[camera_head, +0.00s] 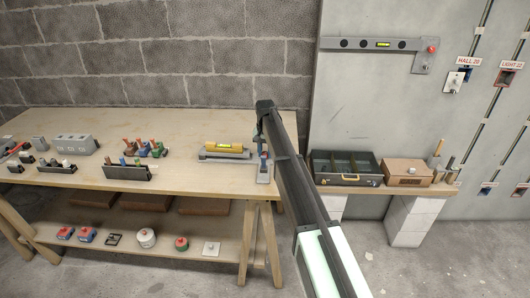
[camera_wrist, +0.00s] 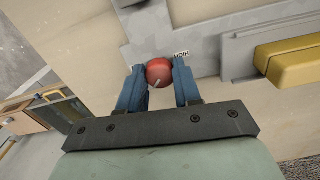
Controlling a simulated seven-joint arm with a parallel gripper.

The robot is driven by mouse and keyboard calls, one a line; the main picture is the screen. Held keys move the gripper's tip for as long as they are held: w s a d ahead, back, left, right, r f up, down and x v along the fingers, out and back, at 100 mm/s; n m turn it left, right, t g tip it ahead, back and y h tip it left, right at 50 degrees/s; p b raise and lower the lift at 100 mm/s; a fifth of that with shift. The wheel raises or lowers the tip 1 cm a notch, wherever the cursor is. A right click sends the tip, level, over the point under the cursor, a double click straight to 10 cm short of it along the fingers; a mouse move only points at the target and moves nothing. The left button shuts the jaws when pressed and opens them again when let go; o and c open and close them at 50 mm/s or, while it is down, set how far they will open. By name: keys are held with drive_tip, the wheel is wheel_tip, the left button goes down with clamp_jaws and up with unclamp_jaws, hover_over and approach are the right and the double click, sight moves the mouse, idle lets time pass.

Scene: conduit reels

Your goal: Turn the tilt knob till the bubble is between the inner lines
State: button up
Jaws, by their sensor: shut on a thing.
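A grey tilting fixture (camera_head: 210,156) with a yellow level (camera_head: 213,144) on it sits at the right end of the bench. The level's green vial (camera_head: 224,146) faces the head camera, but its bubble and lines are too small to read. In the wrist view the yellow level (camera_wrist: 290,62) lies to the right. The red tilt knob (camera_wrist: 158,71) has a pale pointer mark. My gripper (camera_head: 263,150) is at the fixture's right side, its two blue fingers either side of the knob and shut on it. In the head view my gripper hides the knob.
A small label (camera_wrist: 181,54) lies beside the knob. Tool holders (camera_head: 128,172) stand left on the bench (camera_head: 190,120). A dark open case (camera_head: 345,180) and wooden box (camera_head: 407,172) are right.

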sight(265, 153)
drive_tip(key=c, duration=0.4)
drive_tip(key=shift+n, duration=1.8)
drive_tip(key=o, duration=1.1)
drive_tip(key=shift+c, duration=0.2)
wheel_tip(265, 153, up, 14)
drive_tip(key=shift+f, duration=0.1)
